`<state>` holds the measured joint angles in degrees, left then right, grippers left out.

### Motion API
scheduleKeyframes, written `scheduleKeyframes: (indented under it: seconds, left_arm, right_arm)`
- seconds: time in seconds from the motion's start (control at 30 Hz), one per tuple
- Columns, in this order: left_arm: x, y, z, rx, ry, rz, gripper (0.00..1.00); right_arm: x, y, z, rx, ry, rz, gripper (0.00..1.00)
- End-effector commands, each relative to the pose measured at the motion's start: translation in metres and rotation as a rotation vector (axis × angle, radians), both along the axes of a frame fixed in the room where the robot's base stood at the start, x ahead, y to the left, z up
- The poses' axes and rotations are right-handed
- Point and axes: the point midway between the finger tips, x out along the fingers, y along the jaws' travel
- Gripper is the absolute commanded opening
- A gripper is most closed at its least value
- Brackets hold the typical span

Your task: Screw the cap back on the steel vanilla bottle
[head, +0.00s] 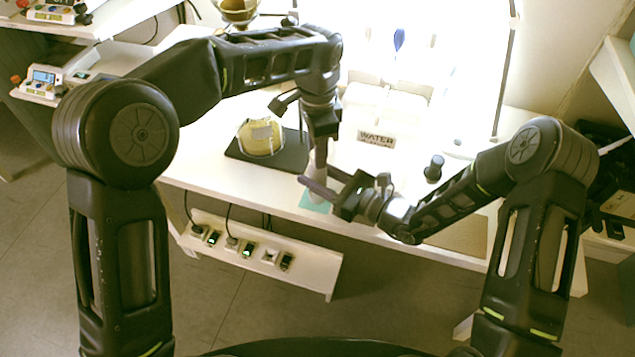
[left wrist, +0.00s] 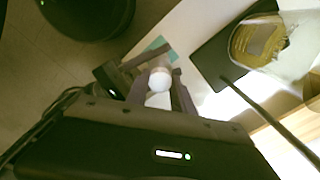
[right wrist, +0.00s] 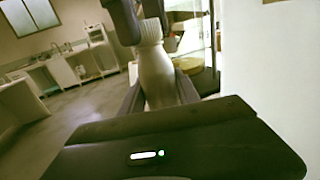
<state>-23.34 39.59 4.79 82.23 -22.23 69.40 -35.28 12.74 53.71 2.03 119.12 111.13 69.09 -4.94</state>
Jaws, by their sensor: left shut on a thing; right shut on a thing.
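The steel bottle (right wrist: 158,78) stands upright in the right wrist view, grey and smooth with a narrowing shoulder. My right gripper (head: 322,189) is shut around its body. A white ribbed cap (right wrist: 150,32) sits at the bottle's top; how tightly it is seated cannot be told. My left gripper (head: 319,166) points down from above and is shut on the cap. In the left wrist view the cap (left wrist: 159,80) shows as a round white top between the fingers. The bottle is mostly hidden by the grippers in the head view, and no label on it is readable.
A teal mat (head: 314,202) lies below the grippers near the table's front edge. A black board (head: 283,153) with a yellow-filled container (head: 260,138) is to the left. A WATER sign (head: 376,138) and a small dark bottle (head: 434,168) stand behind and to the right.

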Motion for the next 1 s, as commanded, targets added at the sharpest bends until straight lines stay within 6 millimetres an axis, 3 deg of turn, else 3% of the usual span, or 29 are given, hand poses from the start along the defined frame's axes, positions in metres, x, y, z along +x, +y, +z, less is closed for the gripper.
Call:
scheduleKeyframes:
  seconds: [0.1, 0.13, 0.4, 0.77, 1.0]
  left_arm:
    - [0.0, 0.0, 0.0, 0.001, -0.001, 0.007, 0.0]
    - [0.0, 0.0, 0.0, 0.002, -0.002, 0.007, 0.3]
    - [0.0, 0.0, 0.0, 0.001, -0.001, 0.01, 0.52]
    - [0.001, 0.0, 0.003, 0.001, -0.002, 0.011, 0.54]
    - [0.001, -0.001, 0.031, -0.001, -0.004, 0.011, 0.54]
  right_arm:
    - [0.0, 0.0, 0.0, 0.0, 0.0, 0.0, 0.0]
    - [0.0, 0.0, 0.0, 0.0, 0.0, 0.0, 0.0]
    - [0.0, 0.0, 0.0, 0.0, 0.0, 0.0, 0.0]
    - [0.0, 0.0, 0.0, 0.0, 0.0, 0.0, 0.0]
    - [0.0, 0.0, 0.0, 0.0, 0.0, 0.0, 0.0]
